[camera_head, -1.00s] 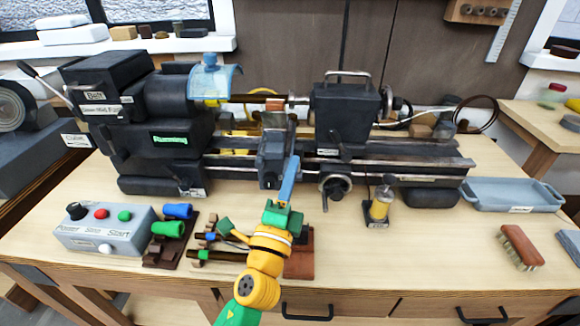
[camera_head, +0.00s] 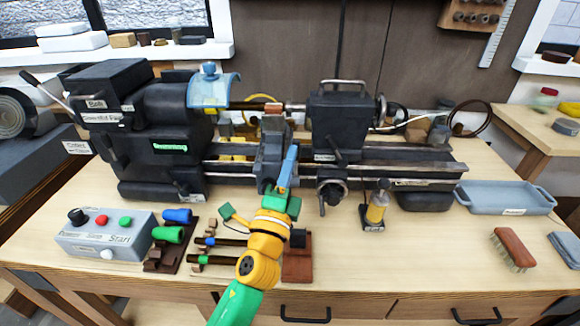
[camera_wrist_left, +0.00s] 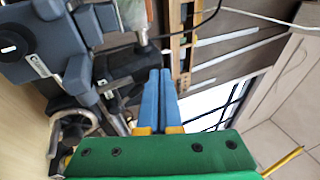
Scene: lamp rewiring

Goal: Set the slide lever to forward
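The dark metal lathe (camera_head: 150,115) stands across the table, with a green-lit "Running" sign on its headstock. Its slide carriage (camera_head: 270,160) sits mid-bed below the tool post. Small levers and handles show on the lathe front, but I cannot tell which is the slide lever; the label lettering is blurred. My left gripper (camera_head: 289,152) has its blue fingers up against or just in front of the carriage's right side; contact is unclear. In the left wrist view its two fingers (camera_wrist_left: 158,78) lie together with nothing visible between them. My right gripper is not in view.
A grey control box (camera_head: 105,235) with buttons is at front left. Blue and green-handled tools (camera_head: 170,232) lie in racks beside it. The tailstock (camera_head: 342,115), a handwheel (camera_head: 331,191), an oiler (camera_head: 376,207), a tray (camera_head: 505,199) and a brush (camera_head: 513,249) are to the right.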

